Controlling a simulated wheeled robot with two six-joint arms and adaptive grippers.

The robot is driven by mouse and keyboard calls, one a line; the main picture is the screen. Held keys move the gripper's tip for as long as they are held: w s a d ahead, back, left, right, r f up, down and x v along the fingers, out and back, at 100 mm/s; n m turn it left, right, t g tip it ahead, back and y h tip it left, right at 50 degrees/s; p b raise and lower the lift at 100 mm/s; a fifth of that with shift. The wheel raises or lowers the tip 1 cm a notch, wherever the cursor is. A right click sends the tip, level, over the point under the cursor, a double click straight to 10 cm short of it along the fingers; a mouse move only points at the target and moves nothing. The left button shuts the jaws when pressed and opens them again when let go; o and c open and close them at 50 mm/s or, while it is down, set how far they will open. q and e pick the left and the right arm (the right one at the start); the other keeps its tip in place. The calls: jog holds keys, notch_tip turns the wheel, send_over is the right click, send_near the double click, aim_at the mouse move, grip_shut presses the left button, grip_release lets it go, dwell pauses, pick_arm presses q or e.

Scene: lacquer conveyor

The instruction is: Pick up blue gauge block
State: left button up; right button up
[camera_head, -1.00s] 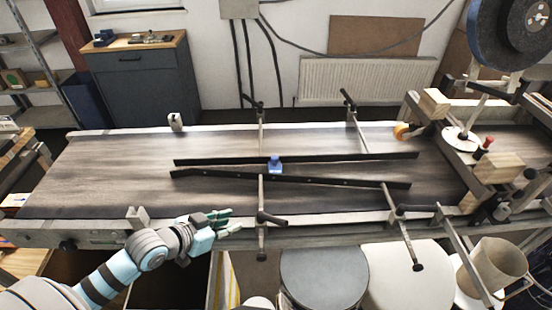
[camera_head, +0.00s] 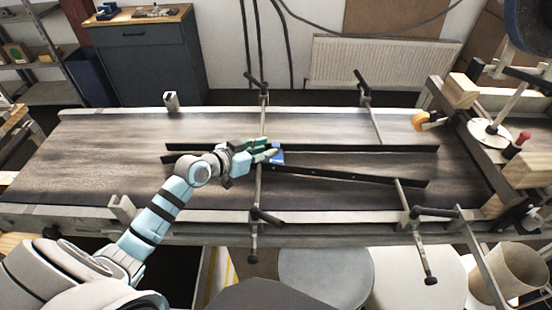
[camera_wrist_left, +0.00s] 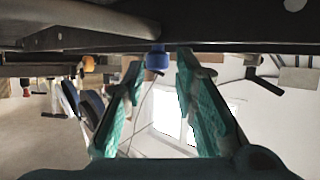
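The blue gauge block (camera_head: 278,157) stands on the dark conveyor belt (camera_head: 105,150), by the two black guide rails. My left gripper (camera_head: 266,150) reaches over the belt with its green fingers at the block, partly covering it in the head view. In the left wrist view the blue block (camera_wrist_left: 157,58) shows between the tips of the two spread green fingers (camera_wrist_left: 160,65), with gaps on both sides. The left gripper is open. Whether the block lies fully between the fingers in depth is unclear. My right gripper is not in view.
The black guide rails (camera_head: 350,179) run along the belt, held by metal rods with black handles (camera_head: 265,217). Wooden blocks (camera_head: 460,90) and an orange roller (camera_head: 421,121) are at the right. The left part of the belt is clear.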

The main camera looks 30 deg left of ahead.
pick_arm(q)
jog(key=x, duration=0.2)
jog(key=shift+w+d+f, duration=0.1)
jog(key=shift+w+d, duration=0.15)
jog(key=shift+w, duration=0.05)
grip_shut()
